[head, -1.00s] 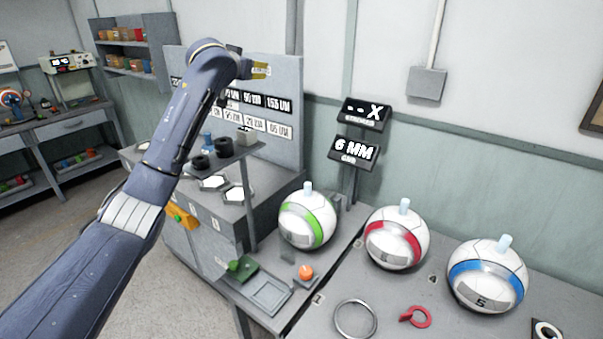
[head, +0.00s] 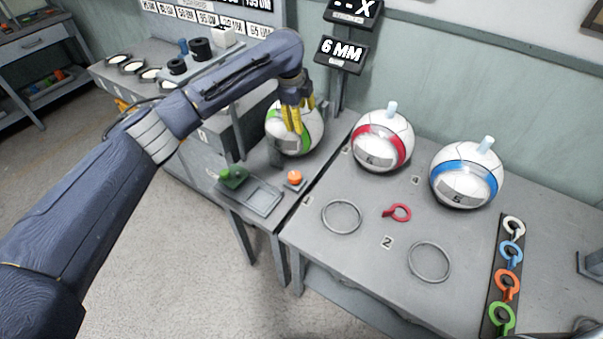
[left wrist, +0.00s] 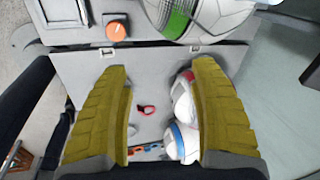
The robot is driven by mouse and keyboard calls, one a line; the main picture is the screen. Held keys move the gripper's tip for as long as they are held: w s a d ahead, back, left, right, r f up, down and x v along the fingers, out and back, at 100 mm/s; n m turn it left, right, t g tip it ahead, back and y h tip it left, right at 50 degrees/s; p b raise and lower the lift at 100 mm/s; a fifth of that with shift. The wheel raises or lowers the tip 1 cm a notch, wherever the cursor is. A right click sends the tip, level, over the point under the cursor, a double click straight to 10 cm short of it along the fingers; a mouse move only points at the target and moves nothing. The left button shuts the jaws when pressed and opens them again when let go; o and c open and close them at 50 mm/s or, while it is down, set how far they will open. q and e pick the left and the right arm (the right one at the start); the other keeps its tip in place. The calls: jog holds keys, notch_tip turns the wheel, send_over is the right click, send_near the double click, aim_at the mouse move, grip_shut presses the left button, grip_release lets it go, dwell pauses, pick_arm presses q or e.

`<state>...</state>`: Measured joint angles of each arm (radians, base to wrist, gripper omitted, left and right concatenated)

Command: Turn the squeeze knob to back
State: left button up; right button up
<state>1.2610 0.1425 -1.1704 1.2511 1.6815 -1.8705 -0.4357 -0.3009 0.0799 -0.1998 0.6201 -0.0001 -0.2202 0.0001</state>
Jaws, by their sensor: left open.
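An orange round knob (head: 294,177) sits on a small grey base at the right end of the left bench's front part; it also shows in the left wrist view (left wrist: 115,29) at the top left. A green control (head: 232,176) sits left of it, behind a shallow grey tray (head: 262,197). I cannot tell from labels which is the squeeze knob. My left gripper (head: 302,118) is open and empty, pointing down in front of the green-banded ball (head: 277,124), partly hiding it. In the left wrist view its yellow fingers (left wrist: 160,65) are wide apart, with the orange knob beyond them. My right gripper is not in view.
Red-banded (head: 382,150) and blue-banded (head: 463,183) balls stand on the right table. Two metal rings (head: 341,232) and a red ring tool (head: 399,212) lie in front. A dark rack (head: 494,303) holds several coloured ring tools. A sign reading 6 MM (head: 341,53) stands behind.

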aim_at(295, 176)
pick_arm(q)
jog(key=s+f+m, duration=0.1)
jog(key=f, duration=0.6)
jog(key=s+a+f+m+g+y, duration=0.1)
jog(key=s+f+m, duration=0.1)
jog(key=f, duration=0.6)
jog(key=s+a+f+m+g+y, duration=0.1)
jog(key=f, duration=0.6)
jog(key=shift+s+f+m, duration=0.25)
jog(key=shift+s+m, duration=0.1)
jog(key=shift+m, duration=0.05)
jog(key=shift+c, duration=0.4)
jog(key=c, duration=1.2)
